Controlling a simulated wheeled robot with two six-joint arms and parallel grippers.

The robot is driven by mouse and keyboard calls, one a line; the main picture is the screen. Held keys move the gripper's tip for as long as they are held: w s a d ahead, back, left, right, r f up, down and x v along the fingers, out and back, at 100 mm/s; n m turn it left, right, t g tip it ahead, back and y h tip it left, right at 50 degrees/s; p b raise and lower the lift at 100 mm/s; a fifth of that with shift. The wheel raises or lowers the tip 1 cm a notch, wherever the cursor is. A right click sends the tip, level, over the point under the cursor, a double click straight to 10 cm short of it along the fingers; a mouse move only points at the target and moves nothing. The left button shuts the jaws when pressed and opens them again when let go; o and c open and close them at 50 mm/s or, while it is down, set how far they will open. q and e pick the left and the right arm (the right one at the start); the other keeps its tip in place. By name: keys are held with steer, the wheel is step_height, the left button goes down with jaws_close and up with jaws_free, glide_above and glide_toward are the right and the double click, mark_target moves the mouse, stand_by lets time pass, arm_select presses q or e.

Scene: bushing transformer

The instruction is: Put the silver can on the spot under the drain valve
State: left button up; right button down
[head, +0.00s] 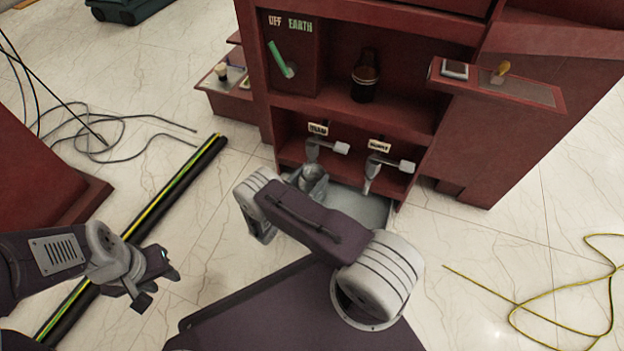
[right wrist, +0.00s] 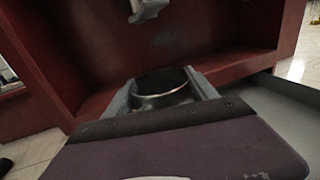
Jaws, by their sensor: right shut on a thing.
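The silver can (head: 314,182) is at the low front opening of the dark red cabinet, just below the left of two valves. That valve (head: 313,152) has a label above it that seems to read DRAIN. My right gripper (right wrist: 162,92) is shut on the can, one finger on each side; the open rim (right wrist: 165,80) faces up. A valve spout (right wrist: 148,10) hangs above and beyond the can. Whether the can's base touches the surface is hidden. My left gripper (head: 157,282) is open and empty, over the floor at the left.
A second valve (head: 378,170) is to the right. A grey tray surface (head: 372,208) lies below the valves. A dark bottle (head: 366,77) stands on the shelf above. A protruding ledge (head: 500,85) is at the right. Black cables (head: 110,135) and a yellow cord (head: 520,300) lie on the floor.

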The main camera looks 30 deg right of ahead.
steer(key=shift+c, duration=1.3)
jaws_free()
steer(key=shift+r, duration=0.1)
steer(key=p+v, duration=0.3)
steer(key=v, duration=0.9)
steer(key=shift+p, duration=0.4)
steer(key=shift+s+r, duration=0.1)
